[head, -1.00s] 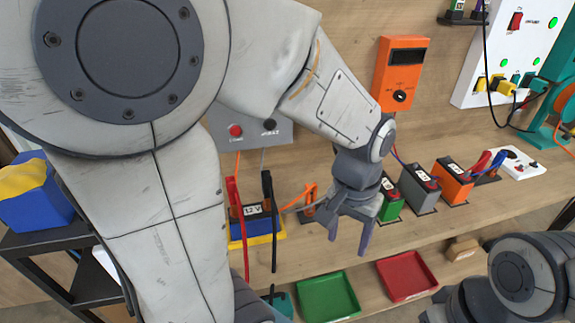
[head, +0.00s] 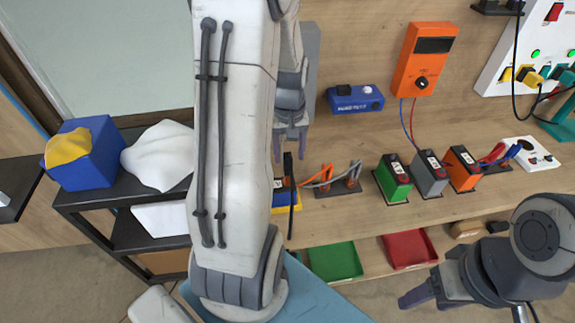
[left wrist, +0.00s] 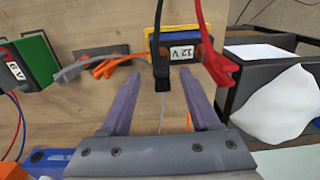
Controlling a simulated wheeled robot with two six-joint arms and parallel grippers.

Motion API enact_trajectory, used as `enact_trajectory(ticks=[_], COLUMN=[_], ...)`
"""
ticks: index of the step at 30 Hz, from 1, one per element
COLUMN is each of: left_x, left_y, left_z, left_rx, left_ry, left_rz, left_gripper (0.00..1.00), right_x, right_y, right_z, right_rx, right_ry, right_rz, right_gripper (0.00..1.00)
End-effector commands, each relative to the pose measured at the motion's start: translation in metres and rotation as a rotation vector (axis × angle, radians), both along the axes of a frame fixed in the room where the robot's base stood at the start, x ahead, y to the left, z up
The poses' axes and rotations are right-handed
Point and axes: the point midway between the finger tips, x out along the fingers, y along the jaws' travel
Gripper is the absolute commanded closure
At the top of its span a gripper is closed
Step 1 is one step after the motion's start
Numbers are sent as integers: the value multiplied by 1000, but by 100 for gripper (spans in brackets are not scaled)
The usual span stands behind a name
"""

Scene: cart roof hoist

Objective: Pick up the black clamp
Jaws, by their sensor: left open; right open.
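The black clamp (left wrist: 161,75) hangs upright in front of the yellow and blue 12 V battery (left wrist: 182,52). In the head view the black clamp (head: 289,168) shows just below my left gripper (head: 291,142). My left gripper is open, and in the left wrist view its fingertips (left wrist: 158,80) lie either side of the clamp's lower end; I see no grip on it. The red clamp (left wrist: 220,66) hangs beside it and is hidden by my arm in the head view. My right gripper (head: 420,290) is open and empty, low at the right.
Grey and orange clamps (head: 338,175) stand right of the battery. Green, grey and orange batteries (head: 430,175) stand further right. A blue box (head: 352,97) and an orange meter (head: 425,60) are on the board. Green (head: 335,262) and red (head: 409,248) trays lie below.

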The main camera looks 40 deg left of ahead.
Motion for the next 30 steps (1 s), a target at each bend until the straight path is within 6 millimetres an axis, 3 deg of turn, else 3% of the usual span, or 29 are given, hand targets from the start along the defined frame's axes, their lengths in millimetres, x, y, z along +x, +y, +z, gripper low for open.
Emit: enact_trajectory(ticks=[12, 21, 26, 30], left_x=[3, 3, 3, 3], left_y=[7, 7, 7, 7], left_z=[-46, -51, -50, -50], left_rx=[-2, 0, 0, 0], left_ry=[3, 0, 0, 0], left_rz=[-1, -1, -1, -1], left_gripper=[38, 38, 99, 100], right_x=[0, 0, 0, 0], right_y=[0, 0, 0, 0], right_z=[20, 20, 20, 20], right_rx=[0, 0, 0, 0], right_ry=[0, 0, 0, 0], right_rz=[4, 4, 4, 3], right_gripper=[38, 38, 38, 38])
